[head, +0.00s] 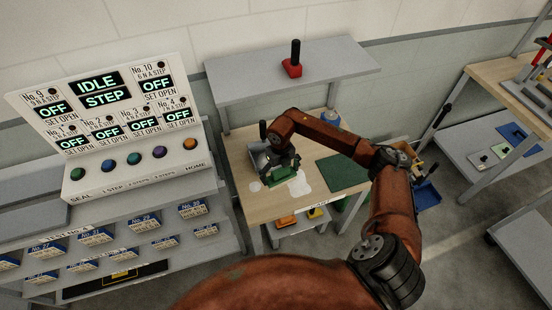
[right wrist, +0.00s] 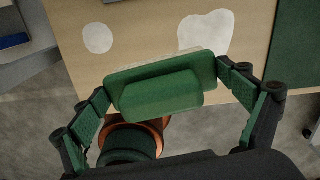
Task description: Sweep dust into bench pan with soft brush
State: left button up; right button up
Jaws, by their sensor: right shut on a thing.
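My right gripper (head: 282,168) is shut on a green brush (head: 284,180), held over the wooden bench. In the right wrist view the green brush (right wrist: 160,88) sits between the two fingers, with a pale edge along its far side. A larger white dust patch (head: 300,186) lies on the bench just right of the brush, and a smaller patch (head: 255,187) lies to its left. Both patches also show in the right wrist view. A grey pan (head: 258,153) stands behind the brush, partly hidden by the gripper. My left gripper is out of view.
A green mat (head: 343,173) covers the bench's right part. A grey shelf (head: 330,68) behind carries a red block with a black handle (head: 293,60). A control panel (head: 120,130) stands at the left.

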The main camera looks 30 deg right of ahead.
jog(key=s+a+r+n+p, duration=0.15)
jog(key=s+p, duration=0.25)
jog(key=s, duration=0.5)
jog(key=shift+w+f+b, duration=0.2)
jog(key=shift+f+b, duration=1.6)
jog(key=shift+f, duration=1.4)
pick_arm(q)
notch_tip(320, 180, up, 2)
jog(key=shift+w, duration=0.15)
pick_arm(e)
jog(key=shift+r, duration=0.1)
jog(key=o, duration=0.9)
jog(key=c, duration=0.9)
